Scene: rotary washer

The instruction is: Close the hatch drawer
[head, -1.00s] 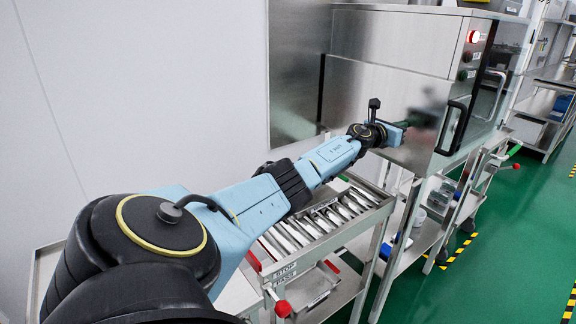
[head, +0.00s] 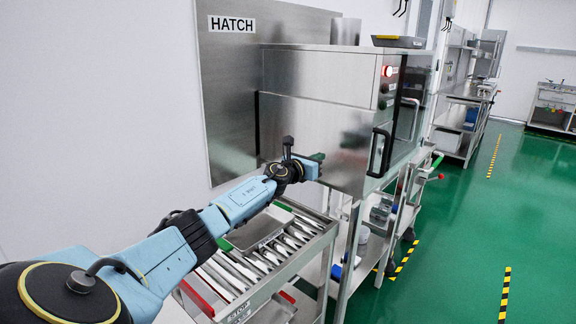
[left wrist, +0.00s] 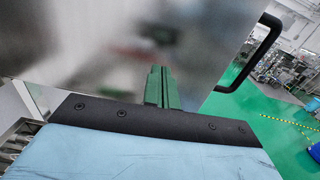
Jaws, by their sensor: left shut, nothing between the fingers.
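The hatch (head: 320,70) is a brushed steel cabinet against the wall, in the head view. Its lower drawer section (head: 300,118) has a flat steel face and a black bar handle (head: 379,153) at the right end. The handle also shows at upper right in the left wrist view (left wrist: 262,52). My left gripper (head: 318,158) is at the lower part of the steel face, left of the handle. Its green fingers (left wrist: 161,87) are together, empty, and point at the steel. Whether they touch it I cannot tell. My right gripper is not seen.
A roller rack (head: 290,240) with a steel tray (head: 258,231) on it stands below and left of the drawer. A lower shelf holds several items (head: 380,212). A dark tray (head: 398,41) lies on top. Green floor (head: 460,220) is free at right.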

